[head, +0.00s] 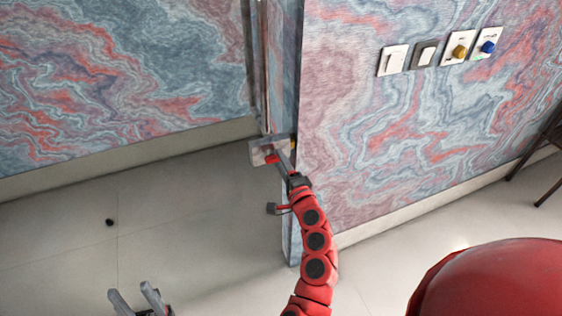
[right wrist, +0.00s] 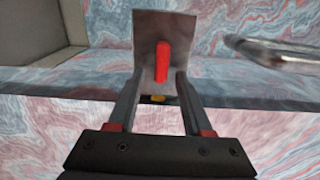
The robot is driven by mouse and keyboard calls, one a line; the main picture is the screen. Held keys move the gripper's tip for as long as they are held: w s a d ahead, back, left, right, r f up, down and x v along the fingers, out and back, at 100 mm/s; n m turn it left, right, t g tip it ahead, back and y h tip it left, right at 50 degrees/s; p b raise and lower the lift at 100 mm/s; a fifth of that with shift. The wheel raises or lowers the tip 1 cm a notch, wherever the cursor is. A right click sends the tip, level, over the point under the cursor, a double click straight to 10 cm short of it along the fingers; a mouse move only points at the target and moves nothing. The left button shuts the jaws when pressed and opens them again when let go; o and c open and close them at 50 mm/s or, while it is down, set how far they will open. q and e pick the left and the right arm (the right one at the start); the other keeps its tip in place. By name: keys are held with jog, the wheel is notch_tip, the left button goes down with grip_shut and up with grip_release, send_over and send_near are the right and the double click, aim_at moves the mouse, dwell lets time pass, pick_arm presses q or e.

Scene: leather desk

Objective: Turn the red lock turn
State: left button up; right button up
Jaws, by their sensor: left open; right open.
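The red lock turn (right wrist: 161,62) stands upright on a grey metal plate (right wrist: 146,32) in the right wrist view. In the head view the red turn (head: 272,158) shows small against the plate (head: 256,151), at the wall's corner. My right gripper (right wrist: 156,82) is open, with one finger on each side of the lower part of the turn. I cannot tell whether the fingers touch it. In the head view this gripper (head: 281,157) is right at the plate. My left gripper (head: 137,301) is open and empty at the bottom edge, over the floor.
Several switches line the right wall, among them a yellow knob (head: 459,52) and a blue knob (head: 488,47). A shiny metal bar (right wrist: 282,54) juts in at the right of the right wrist view. A small black object (head: 109,222) lies on the clear floor at left.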

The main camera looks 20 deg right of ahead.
jog(key=s, duration=1.7)
jog(key=shift+d+p, duration=0.3)
jog(key=shift+p, duration=0.1)
